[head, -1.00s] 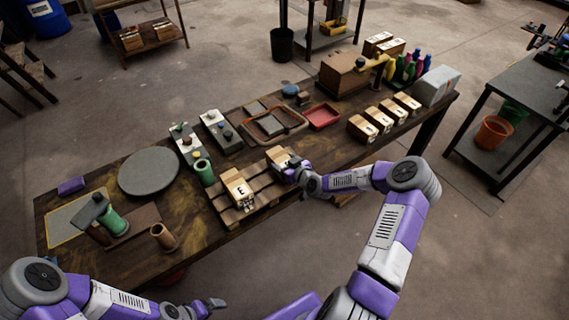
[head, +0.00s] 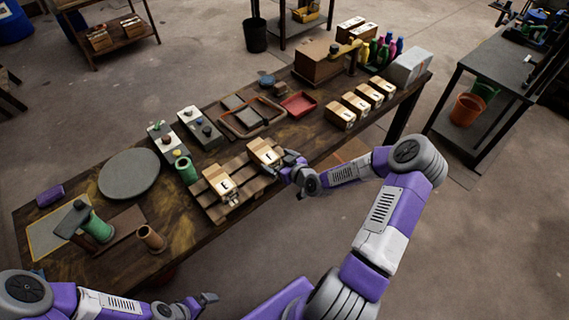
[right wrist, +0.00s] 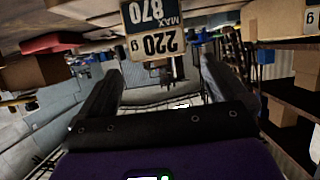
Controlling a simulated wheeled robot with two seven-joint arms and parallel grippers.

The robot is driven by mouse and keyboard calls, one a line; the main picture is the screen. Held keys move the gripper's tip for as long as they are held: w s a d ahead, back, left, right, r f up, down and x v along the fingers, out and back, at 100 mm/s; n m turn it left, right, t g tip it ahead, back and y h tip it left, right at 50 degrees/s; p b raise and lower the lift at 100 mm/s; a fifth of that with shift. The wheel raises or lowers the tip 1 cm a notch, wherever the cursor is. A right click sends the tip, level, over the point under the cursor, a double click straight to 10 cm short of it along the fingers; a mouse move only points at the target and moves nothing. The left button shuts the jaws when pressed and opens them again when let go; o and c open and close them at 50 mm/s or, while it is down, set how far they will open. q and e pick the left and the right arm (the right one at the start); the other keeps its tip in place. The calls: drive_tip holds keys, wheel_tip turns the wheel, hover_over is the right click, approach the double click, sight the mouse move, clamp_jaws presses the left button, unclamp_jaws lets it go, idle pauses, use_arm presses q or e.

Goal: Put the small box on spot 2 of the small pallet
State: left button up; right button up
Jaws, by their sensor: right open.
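The small pallet (head: 248,188) lies on the workbench in the head view and carries two light wooden boxes. One box (head: 219,181) sits on its left part, the other box (head: 264,152) on its right part; both have dark marks on top. I cannot read the pallet's spot numbers. My right gripper (head: 290,160) is just right of the right box, with nothing visible in its jaws. In the right wrist view its fingers (right wrist: 155,88) are apart with open space between them. My left gripper (head: 207,299) is at the bottom, in front of the bench; its jaws are unclear.
Several similar boxes (head: 355,104) stand in a row at the bench's right. A red tray (head: 298,104) and a brown-rimmed tray (head: 243,118) lie behind. A round grey disc (head: 129,174) lies farther left.

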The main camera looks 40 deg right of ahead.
drive_tip(key=v, duration=0.4)
drive_tip(key=s+a+f+m+g+y, duration=0.1)
drive_tip(key=s+a+f+g+y, duration=0.15)
drive_tip(key=a+f, duration=0.4)
drive_tip(key=s+a+f+m+g+y, duration=0.1)
drive_tip(key=s+a+f+g, duration=0.15)
drive_tip(key=a, duration=0.75)
drive_tip(key=s+a+f+m+g, duration=0.1)
drive_tip(key=s+a+f+g, duration=0.2)
drive_tip(key=s, duration=0.4)
drive_tip(key=s+a+f+g, duration=0.3)
drive_tip(key=s+a+g, duration=0.2)
drive_tip(key=s, duration=0.3)
drive_tip(key=shift+a+f+m, duration=0.25)
drive_tip(key=shift+a+m, duration=0.15)
drive_tip(key=shift+a, duration=0.35)
drive_tip(key=shift+h, duration=0.25)
